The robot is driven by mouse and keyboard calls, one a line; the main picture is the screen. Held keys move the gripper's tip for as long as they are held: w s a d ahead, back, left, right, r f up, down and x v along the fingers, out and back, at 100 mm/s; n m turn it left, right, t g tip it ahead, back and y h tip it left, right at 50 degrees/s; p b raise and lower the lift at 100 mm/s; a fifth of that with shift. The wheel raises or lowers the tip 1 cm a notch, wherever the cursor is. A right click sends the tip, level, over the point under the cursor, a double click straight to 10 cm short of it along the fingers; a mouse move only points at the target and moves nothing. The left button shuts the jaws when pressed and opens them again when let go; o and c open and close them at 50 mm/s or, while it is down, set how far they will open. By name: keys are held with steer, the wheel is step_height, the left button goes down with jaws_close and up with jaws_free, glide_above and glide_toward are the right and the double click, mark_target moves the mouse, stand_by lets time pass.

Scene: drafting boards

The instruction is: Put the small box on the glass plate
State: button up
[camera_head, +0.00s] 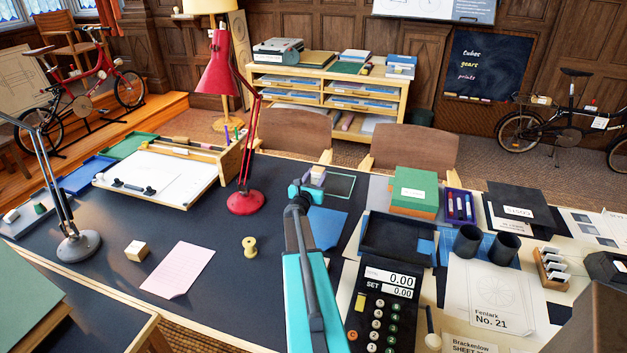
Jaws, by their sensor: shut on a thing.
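My turquoise arm reaches from the bottom middle up to the far part of the dark desk. My gripper (308,184) is at its end, shut on a small box (318,173) with pale and purplish faces. The arm's end hides part of the box and most of the fingers. The glass plate (343,186), a clear pane with green edges, lies on the desk just right of the box. The box shows at the plate's left side; I cannot tell whether it is above the plate or touching it.
A red lamp (245,202) stands close left of my gripper. A blue sheet (327,225) lies nearer. A green-topped box (414,190) and a calculator (386,295) are to the right. A cream block (137,250), pink paper (178,270) and spool (249,247) lie left, with bare desk between.

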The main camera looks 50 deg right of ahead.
mark_target(316, 182)
steer(key=shift+w+d, duration=0.15)
steer(key=shift+d, duration=0.05)
steer(key=shift+d+f+b, duration=0.1)
steer(key=shift+f+b, duration=0.2)
steer(key=shift+f, duration=1.4)
steer(key=shift+a, duration=0.2)
steer(key=shift+f, duration=0.2)
steer(key=o, duration=1.1)
steer(key=shift+r, duration=0.25)
